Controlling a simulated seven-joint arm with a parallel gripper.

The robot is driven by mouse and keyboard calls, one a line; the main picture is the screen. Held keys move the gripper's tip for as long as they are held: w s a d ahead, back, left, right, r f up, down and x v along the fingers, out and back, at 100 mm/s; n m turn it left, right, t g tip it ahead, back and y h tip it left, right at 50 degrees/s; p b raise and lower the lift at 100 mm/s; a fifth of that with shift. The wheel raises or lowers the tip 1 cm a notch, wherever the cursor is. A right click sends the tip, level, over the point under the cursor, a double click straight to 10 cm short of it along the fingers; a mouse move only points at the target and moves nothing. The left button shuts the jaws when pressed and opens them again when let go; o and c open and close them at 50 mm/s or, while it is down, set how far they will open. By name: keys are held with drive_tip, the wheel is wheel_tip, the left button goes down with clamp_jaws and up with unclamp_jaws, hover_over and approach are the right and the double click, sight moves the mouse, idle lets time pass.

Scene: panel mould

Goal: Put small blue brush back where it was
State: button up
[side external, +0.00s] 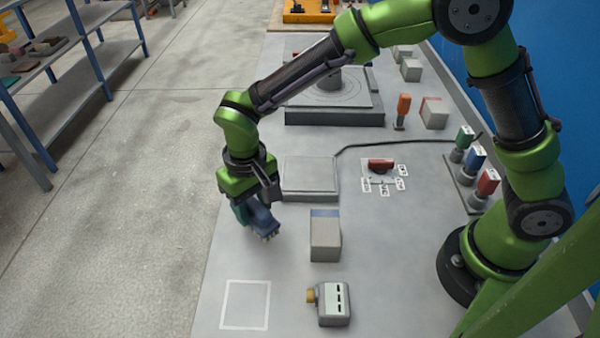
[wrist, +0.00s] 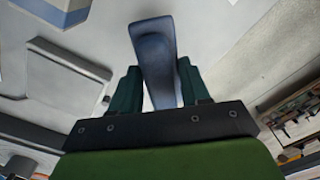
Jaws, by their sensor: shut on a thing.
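The small blue brush (side external: 263,221) is in my gripper (side external: 246,208), above the left part of the grey table in the side external view. Its bristles show at its lower end. In the wrist view the blue brush (wrist: 157,65) stands out between the two dark green fingers of my gripper (wrist: 158,88), which are shut on it. A white square outline (side external: 246,304) is marked on the table at the front left, and it is empty. The brush is apart from this outline, farther back.
A grey block with a blue top band (side external: 325,236) stands right of the brush. A grey box with a yellow knob (side external: 332,304) stands right of the outline. A flat grey plate (side external: 309,177) lies behind my gripper. The table's left edge is close to the brush.

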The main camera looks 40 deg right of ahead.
sight(255, 217)
drive_tip(key=shift+f, duration=1.7)
drive_tip(key=o, duration=1)
drive_tip(key=shift+f, duration=0.15)
